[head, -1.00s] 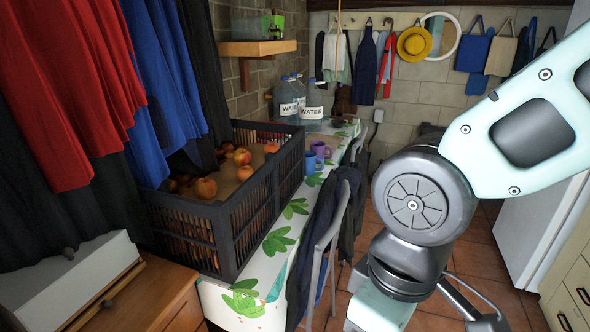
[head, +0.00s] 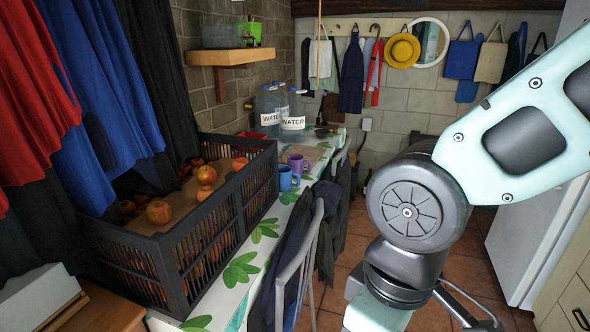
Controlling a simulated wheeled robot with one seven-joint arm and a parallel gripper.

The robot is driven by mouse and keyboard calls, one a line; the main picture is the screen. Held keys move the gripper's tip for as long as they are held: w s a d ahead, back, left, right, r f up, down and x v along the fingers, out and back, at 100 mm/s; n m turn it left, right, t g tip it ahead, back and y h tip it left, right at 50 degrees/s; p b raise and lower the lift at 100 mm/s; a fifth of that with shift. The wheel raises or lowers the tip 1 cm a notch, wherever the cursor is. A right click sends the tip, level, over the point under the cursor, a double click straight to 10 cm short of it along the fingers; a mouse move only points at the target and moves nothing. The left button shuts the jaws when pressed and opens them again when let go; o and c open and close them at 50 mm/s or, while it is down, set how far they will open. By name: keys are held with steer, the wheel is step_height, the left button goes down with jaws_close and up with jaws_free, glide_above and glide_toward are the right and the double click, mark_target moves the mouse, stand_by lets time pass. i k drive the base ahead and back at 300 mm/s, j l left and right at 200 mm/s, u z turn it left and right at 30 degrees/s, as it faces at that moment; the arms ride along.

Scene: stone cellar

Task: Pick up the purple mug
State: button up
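The purple mug (head: 296,163) stands upright on the long table (head: 318,158) with the leaf-patterned cover, just behind a blue mug (head: 287,179). Its handle points to the right. The blue mug hides part of its lower left side. My arm fills the right side of the head view, over the floor and well to the right of the table. Its lower end runs out of the bottom of the picture, and my gripper's fingers cannot be seen.
A black crate of apples (head: 192,240) fills the table's near left. Large water bottles (head: 292,112) stand behind the mugs. Chairs (head: 300,255) with dark clothes line the table's right side. Tiled floor (head: 350,262) is clear between chairs and arm.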

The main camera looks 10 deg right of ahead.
mark_target(299, 167)
steer(key=i+l+z, duration=0.35)
steer(key=i, duration=0.2)
steer(key=i+l+z, duration=0.1)
steer(key=i+z, duration=0.25)
steer(key=i, duration=0.2)
steer(key=i+l+u, duration=0.1)
steer(key=i, duration=0.4)
steer(key=i+l+u, duration=0.1)
steer(key=i, duration=0.35)
steer(key=i+l+u, duration=0.15)
steer(key=i, duration=0.35)
steer(key=i+l+u, duration=0.25)
steer(key=i+l, duration=0.15)
steer(key=i, duration=0.1)
